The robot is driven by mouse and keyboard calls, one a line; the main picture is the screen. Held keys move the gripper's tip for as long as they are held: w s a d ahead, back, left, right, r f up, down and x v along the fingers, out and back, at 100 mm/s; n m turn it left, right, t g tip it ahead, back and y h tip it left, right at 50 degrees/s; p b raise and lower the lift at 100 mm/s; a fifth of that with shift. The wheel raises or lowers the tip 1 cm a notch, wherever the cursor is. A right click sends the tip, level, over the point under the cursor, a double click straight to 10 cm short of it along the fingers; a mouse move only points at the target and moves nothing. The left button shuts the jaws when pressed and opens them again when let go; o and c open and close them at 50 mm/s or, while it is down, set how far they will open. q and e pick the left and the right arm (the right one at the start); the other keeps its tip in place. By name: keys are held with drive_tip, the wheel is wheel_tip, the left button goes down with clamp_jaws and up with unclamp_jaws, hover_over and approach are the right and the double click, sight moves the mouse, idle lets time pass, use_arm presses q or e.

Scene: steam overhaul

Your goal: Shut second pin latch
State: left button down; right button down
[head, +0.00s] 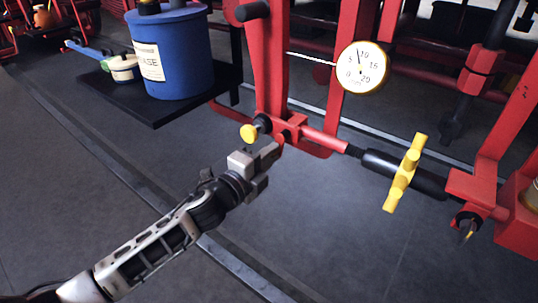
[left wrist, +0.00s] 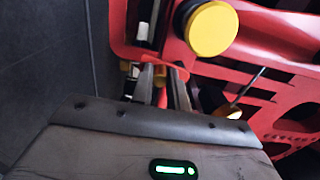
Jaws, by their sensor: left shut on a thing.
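The yellow round knob (head: 248,133) sits on a short black stem at the left end of a red bracket (head: 290,127). It also shows in the left wrist view (left wrist: 211,28), above and right of my fingers. My left gripper (head: 274,151) is just below and right of the knob, close under the bracket. In the left wrist view its two fingers (left wrist: 166,78) are close together, with a small red part (left wrist: 162,98) showing between them. This looks like the latch piece, but its shape is mostly hidden by the fingers. My right gripper is not in view.
A red rod and black cylinder (head: 385,162) with a yellow cross handle (head: 405,174) run right from the bracket. A round gauge (head: 362,67) hangs above. A blue drum (head: 173,52) stands on a black shelf (head: 190,103) at left. The floor in front is clear.

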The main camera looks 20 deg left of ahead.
use_arm(q)
drive_tip(key=shift+w+a+r, duration=0.2)
drive_tip(key=shift+a, duration=0.35)
drive_tip(key=shift+w+a+r+p, duration=0.2)
drive_tip(key=shift+a+r+p, duration=0.3)
drive_tip(key=shift+p, duration=0.1)
drive_tip(key=shift+r, duration=0.1)
